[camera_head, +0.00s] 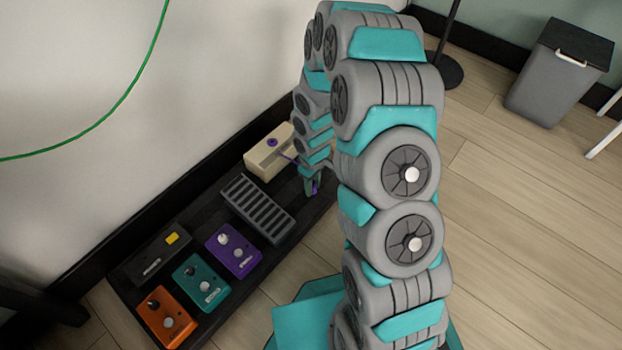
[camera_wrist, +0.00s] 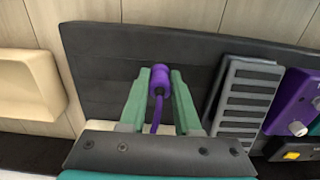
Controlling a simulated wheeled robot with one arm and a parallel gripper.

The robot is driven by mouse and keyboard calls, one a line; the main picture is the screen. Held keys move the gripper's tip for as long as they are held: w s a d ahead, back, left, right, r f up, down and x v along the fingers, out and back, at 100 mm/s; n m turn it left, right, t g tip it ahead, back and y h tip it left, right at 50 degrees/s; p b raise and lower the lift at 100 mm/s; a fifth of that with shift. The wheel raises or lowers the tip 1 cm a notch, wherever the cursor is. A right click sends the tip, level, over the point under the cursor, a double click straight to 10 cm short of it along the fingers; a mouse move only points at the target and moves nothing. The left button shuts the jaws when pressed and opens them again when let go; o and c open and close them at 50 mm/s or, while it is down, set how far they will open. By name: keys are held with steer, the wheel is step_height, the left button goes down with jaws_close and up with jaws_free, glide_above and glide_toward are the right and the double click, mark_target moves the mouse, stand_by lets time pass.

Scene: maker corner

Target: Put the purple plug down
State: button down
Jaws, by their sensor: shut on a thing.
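The purple plug (camera_wrist: 160,76) is between the green fingers of my gripper (camera_wrist: 160,86) in the wrist view, with a purple cable running back from it between the fingers. My gripper (camera_head: 311,187) is shut on the plug and points down at the right end of the black board (camera_head: 207,290). In the head view only a small purple bit shows at the fingertips, and my arm hides part of the area. Whether the plug touches the board or is held just above it, I cannot tell.
A cream box (camera_head: 262,164) with a purple fitting on top stands at the board's far end. A grey slatted block (camera_head: 257,209) and purple (camera_head: 233,251), teal (camera_head: 201,283) and orange (camera_head: 165,318) pedals sit on the board. The board around the plug is bare.

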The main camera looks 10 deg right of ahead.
steer(key=w, duration=0.5)
steer(key=shift+w+d+f, duration=0.15)
steer(key=shift+d+f, duration=0.15)
steer(key=shift+d, duration=0.1)
steer(key=shift+f+b, duration=0.55)
steer(key=shift+f, duration=1.15)
steer(key=shift+f, duration=0.25)
steer(key=shift+f, duration=0.35)
steer(key=c, duration=0.6)
jaws_free()
steer(key=shift+r, duration=0.1)
